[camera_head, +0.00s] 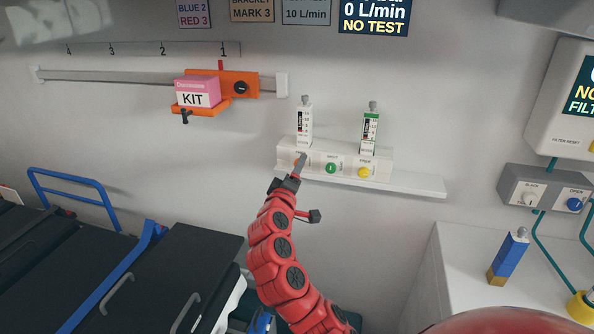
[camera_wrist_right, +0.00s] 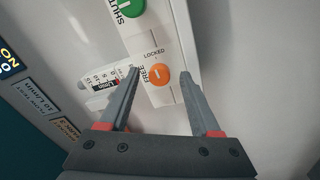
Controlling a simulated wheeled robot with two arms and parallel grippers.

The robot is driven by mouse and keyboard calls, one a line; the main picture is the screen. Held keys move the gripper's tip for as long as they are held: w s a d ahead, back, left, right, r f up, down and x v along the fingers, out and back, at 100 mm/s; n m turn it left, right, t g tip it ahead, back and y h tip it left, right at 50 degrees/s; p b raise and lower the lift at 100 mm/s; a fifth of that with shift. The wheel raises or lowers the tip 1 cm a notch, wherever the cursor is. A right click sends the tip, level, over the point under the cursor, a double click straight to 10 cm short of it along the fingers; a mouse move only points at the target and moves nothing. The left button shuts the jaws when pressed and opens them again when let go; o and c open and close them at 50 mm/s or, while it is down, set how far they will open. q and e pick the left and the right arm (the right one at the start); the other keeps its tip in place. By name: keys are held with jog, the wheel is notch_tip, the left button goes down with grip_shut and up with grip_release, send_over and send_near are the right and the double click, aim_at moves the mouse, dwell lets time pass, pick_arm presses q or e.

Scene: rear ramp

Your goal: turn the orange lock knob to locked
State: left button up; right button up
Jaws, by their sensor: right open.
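The orange lock knob (camera_wrist_right: 160,75) sits on a white panel, with the word FREE to its left and LOCKED above it in the right wrist view. A short pale mark crosses its face and looks aligned toward FREE. In the head view the knob (camera_head: 298,162) is mostly hidden by my right gripper. My right gripper (camera_wrist_right: 161,63) is open and empty. Its two fingers stand on either side of the knob, with visible gaps; how far the tips are from the panel is unclear. My left gripper is not in view.
A green knob (camera_head: 331,168) and a yellow knob (camera_head: 364,172) sit right of it on the same white block. Two flowmeters (camera_head: 305,125) (camera_head: 370,128) stand above. A white shelf (camera_head: 415,184) runs below. A pink kit box (camera_head: 197,92) sits on the rail bracket.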

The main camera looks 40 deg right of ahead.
jog(key=r+v, duration=0.1)
jog(key=v, duration=1.6)
jog(key=shift+a+f, duration=0.25)
jog(key=shift+f, duration=0.25)
